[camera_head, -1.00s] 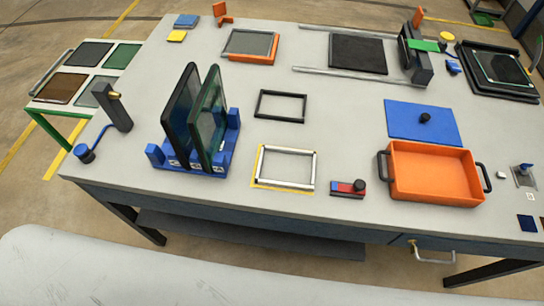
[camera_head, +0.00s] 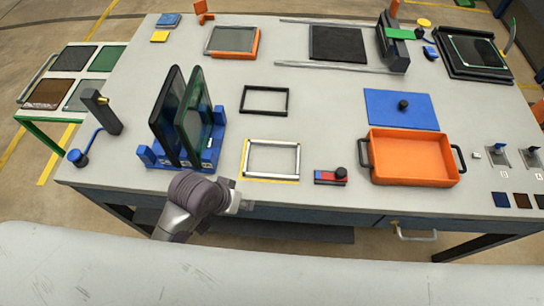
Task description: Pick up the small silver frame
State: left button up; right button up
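The small silver frame (camera_head: 272,142) lies flat near the front edge of the grey table, left of the middle. It is an open rectangle with a yellow outline showing along its left and lower edges. Part of one of my arms comes up from the bottom, left of centre, in front of the table edge. Its rounded dark joint is below and left of the silver frame, apart from it. No gripper fingers can be made out on it. My other arm does not show.
A blue rack (camera_head: 212,152) with two upright dark panels stands left of the silver frame. A black frame (camera_head: 264,88) lies behind it.

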pick_arm(q)
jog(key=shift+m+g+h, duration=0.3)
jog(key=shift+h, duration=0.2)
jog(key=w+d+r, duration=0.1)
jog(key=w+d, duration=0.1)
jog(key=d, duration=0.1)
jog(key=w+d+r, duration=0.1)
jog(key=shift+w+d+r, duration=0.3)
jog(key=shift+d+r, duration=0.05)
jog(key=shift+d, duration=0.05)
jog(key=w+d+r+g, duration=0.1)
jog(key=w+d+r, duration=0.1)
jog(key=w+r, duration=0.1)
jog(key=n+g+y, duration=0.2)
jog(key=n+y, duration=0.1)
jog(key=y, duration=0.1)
send_near(245, 166)
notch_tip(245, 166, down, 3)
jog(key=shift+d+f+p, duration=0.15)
jog(key=shift+p, duration=0.7)
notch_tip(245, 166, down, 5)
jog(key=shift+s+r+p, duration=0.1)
jog(key=shift+p, duration=0.8)
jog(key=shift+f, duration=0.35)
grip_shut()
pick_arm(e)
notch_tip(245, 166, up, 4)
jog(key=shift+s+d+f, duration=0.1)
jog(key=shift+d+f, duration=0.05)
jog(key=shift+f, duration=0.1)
